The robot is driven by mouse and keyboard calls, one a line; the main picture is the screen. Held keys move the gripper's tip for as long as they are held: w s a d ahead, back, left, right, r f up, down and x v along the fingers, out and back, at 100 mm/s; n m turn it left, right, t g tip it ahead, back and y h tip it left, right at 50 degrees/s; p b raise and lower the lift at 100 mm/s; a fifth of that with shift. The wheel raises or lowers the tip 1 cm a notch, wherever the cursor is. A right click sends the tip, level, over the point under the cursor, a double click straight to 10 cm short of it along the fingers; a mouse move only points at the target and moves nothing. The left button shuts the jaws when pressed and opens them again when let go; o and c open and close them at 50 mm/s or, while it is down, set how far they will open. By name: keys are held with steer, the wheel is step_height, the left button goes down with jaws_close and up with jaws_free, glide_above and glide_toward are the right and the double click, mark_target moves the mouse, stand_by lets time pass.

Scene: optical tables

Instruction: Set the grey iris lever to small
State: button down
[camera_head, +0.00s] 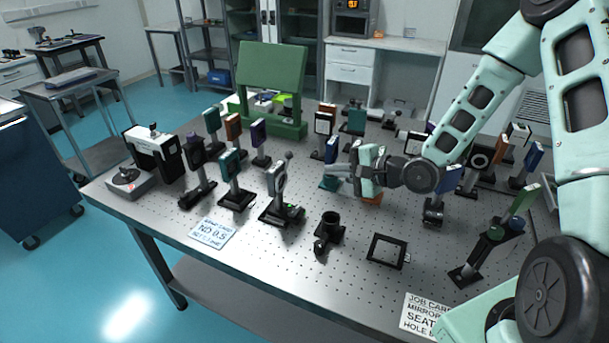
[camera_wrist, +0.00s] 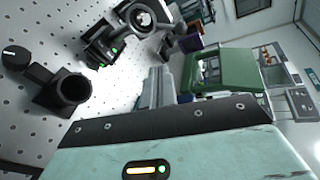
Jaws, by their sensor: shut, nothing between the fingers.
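The grey iris (camera_head: 277,181) stands upright on a post near the middle of the table in the head view, with a short lever (camera_head: 288,156) sticking up at its top right. A green light glows on its base. In the wrist view the iris ring (camera_wrist: 142,18) is at the top, above the fingers; I cannot clearly pick out its lever there. My gripper (camera_head: 330,172) is to the right of the iris, pointing left, apart from it. Its fingers (camera_wrist: 158,86) are shut and empty.
An empty black post holder (camera_head: 328,228) stands in front, and it shows at left in the wrist view (camera_wrist: 72,90). A black square frame (camera_head: 387,251) lies to its right. Several post-mounted optics crowd the left and back. A green panel (camera_head: 272,68) stands behind.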

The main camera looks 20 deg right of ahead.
mark_target(287, 162)
steer(key=d+m+t, duration=0.1)
steer(key=d+m, duration=0.1)
steer(key=d+f+m+t+b, duration=0.1)
steer(key=d, duration=0.1)
steer(key=shift+w+f+m+t+y, duration=0.1)
steer(key=shift+w+m+t+y, duration=0.1)
steer(key=shift+m+t+y, duration=0.15)
steer(key=w+a+p, duration=0.4)
steer(key=w+a, duration=0.3)
steer(key=a, duration=0.2)
steer(key=shift+w+r, duration=0.25)
stand_by(0.4)
steer(key=shift+s+a+r, duration=0.1)
steer(key=shift+r, duration=0.1)
